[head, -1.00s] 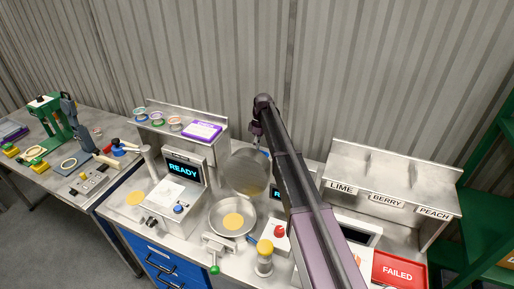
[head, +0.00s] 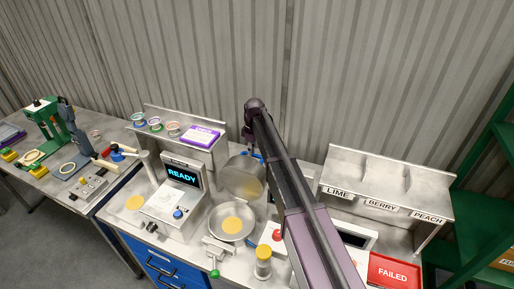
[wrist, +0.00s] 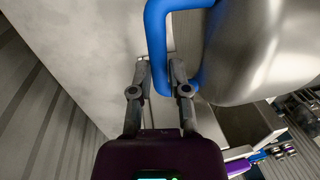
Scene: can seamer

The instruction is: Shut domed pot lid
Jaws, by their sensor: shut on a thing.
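The domed pot lid (head: 241,179) is silver and stands raised, tilted up behind the shallow round pot (head: 213,224). The pot is open and has a yellow disc (head: 232,223) in it. In the wrist view the lid's rounded metal side (wrist: 265,55) fills the upper right, and its blue bar handle (wrist: 156,35) runs down beside it. My gripper (wrist: 160,78) is at the lower end of this handle, its two fingers closed on it. In the head view my arm hides part of the handle and the gripper.
A screen reading READY (head: 182,176) stands left of the pot. A labelled shelf (head: 385,175) and a red FAILED tray (head: 375,279) stand farther right.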

